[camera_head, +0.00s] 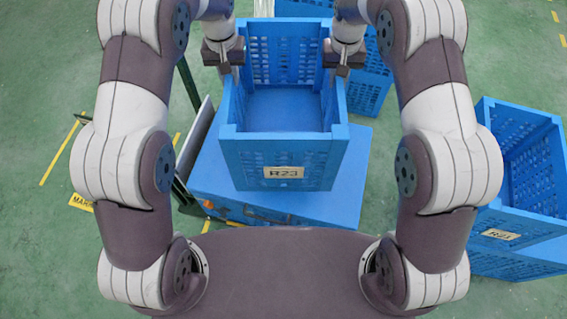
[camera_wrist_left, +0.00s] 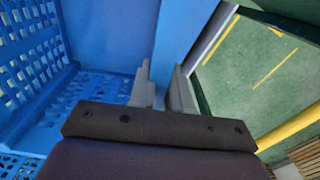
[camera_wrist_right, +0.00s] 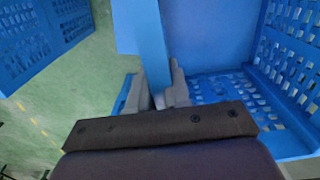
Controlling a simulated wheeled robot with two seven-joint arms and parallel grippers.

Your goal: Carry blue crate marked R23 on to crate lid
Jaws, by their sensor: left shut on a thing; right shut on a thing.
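The blue crate marked R23 (camera_head: 285,172) is in the middle of the head view, upright and empty, with its label facing me. Below it is a flat blue lid-like surface (camera_head: 345,188); I cannot tell whether the crate touches it or hangs above. My left gripper (camera_head: 226,68) is shut on the crate's left side wall, also seen in the left wrist view (camera_wrist_left: 180,45). My right gripper (camera_head: 343,70) is shut on the right side wall, which shows between the fingers in the right wrist view (camera_wrist_right: 152,50).
More blue crates (camera_head: 368,92) stand behind the R23 crate. A dark post and pale panel (camera_head: 197,135) stand close at the left. Green floor with yellow lines is clear at the far left.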

